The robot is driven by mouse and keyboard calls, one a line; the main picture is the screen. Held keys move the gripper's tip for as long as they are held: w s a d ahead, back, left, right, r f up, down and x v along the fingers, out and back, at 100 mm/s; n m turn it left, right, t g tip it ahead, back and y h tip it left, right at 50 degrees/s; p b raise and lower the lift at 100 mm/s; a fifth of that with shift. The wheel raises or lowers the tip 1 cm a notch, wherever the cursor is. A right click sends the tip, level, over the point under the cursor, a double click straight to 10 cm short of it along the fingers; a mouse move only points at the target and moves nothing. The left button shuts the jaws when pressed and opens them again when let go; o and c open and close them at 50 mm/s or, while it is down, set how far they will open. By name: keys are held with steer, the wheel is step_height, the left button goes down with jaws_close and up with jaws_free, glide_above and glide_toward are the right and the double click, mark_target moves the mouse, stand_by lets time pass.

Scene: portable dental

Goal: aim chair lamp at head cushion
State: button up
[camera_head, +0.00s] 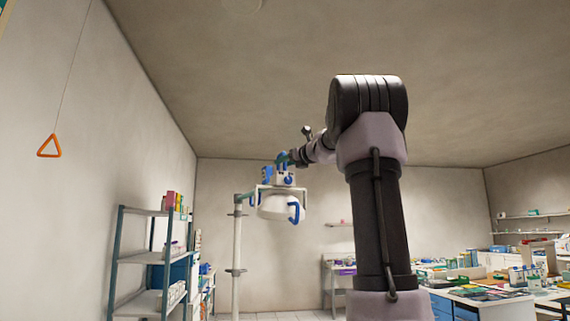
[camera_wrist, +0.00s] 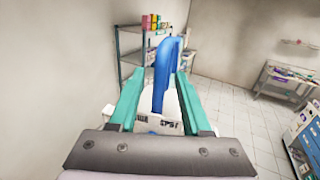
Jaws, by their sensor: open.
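The chair lamp (camera_head: 278,206) is a white head with blue handles, hung from a pale pole (camera_head: 237,262) by an arm at its top left. Its white body also shows low in the wrist view, partly hidden behind my gripper. My gripper (camera_wrist: 160,75) has two teal fingers spread apart, with an upright blue handle (camera_wrist: 167,68) between them. I cannot tell whether either finger touches the handle. In the head view my gripper (camera_head: 282,159) is at the top of the lamp. The head cushion and the chair are not in view.
A shelf rack (camera_head: 148,258) with boxes stands by the left wall. An orange triangular pull handle (camera_head: 50,146) hangs at the far left. Cluttered blue-fronted counters (camera_head: 470,303) are at the right. A small bench (camera_head: 338,270) stands at the back wall. Open floor shows in the wrist view (camera_wrist: 232,98).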

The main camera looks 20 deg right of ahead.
steer(key=shift+w, duration=0.1)
jaws_close()
stand_by(1.4)
